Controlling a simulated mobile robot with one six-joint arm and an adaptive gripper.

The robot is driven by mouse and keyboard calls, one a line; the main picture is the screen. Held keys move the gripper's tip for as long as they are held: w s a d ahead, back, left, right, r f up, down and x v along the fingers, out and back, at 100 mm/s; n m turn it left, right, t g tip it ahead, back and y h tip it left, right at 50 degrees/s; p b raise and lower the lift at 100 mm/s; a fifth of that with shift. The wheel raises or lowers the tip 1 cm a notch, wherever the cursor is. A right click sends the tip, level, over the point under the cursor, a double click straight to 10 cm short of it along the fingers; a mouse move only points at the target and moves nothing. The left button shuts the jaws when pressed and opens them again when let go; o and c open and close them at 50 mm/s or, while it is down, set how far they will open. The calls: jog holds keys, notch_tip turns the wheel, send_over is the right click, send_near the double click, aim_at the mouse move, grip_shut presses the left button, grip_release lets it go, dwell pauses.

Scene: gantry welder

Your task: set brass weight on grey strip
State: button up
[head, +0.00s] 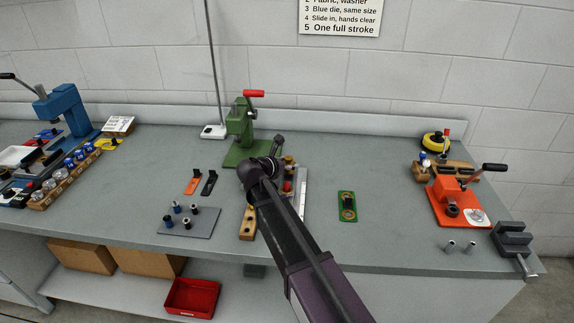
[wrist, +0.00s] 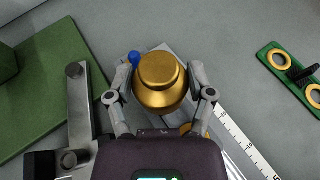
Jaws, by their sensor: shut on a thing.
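The brass weight (wrist: 160,82), a round gold-coloured body with a smaller knob on top, sits between the two fingers of my gripper (wrist: 160,92) in the wrist view. My gripper is shut on it. Beneath and behind the weight runs a pale grey strip (wrist: 238,150) with a white ruled scale, lying diagonally on the bench; the strip also shows in the head view (head: 301,190). The weight overlaps the strip's upper part in the wrist view. I cannot tell whether it touches the strip. In the head view my arm hides most of the gripper.
A green press (head: 240,135) with a red handle stands behind; its green base (wrist: 45,90) is at left in the wrist view. A green plate with brass rings (head: 347,206) lies to the right. A wooden block (head: 248,222) is beside my arm.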

jog(key=shift+f, duration=0.15)
jog(key=o, duration=1.3)
jog(key=shift+r, duration=0.2)
jog(key=shift+p+v, duration=2.3)
jog(key=shift+v, duration=3.75)
jog(key=shift+d, duration=0.1)
